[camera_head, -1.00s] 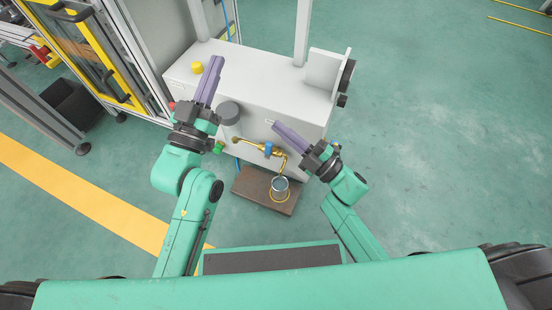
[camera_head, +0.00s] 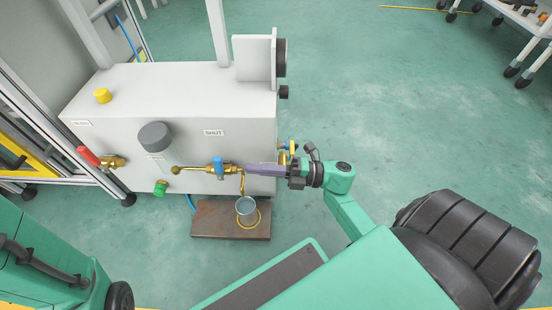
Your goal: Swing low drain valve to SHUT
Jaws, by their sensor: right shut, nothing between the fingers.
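The low drain valve is a brass valve with a blue handle (camera_head: 218,166) on a brass pipe along the lower front of the white cabinet. A SHUT label (camera_head: 213,133) is on the cabinet face above it. The pipe bends down over a small metal bucket (camera_head: 246,208). My right gripper (camera_head: 249,170) is shut and empty, its purple fingers pointing left just right of the blue handle. I cannot tell whether they touch it; they cover part of the pipe's right end. My left gripper is out of view.
The white cabinet (camera_head: 185,88) carries a red-handled valve (camera_head: 88,155), a green knob (camera_head: 160,188), a grey cylinder (camera_head: 155,136) and a yellow button (camera_head: 102,95). A brown board (camera_head: 212,222) lies under the bucket. The floor (camera_head: 380,110) to the right is clear.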

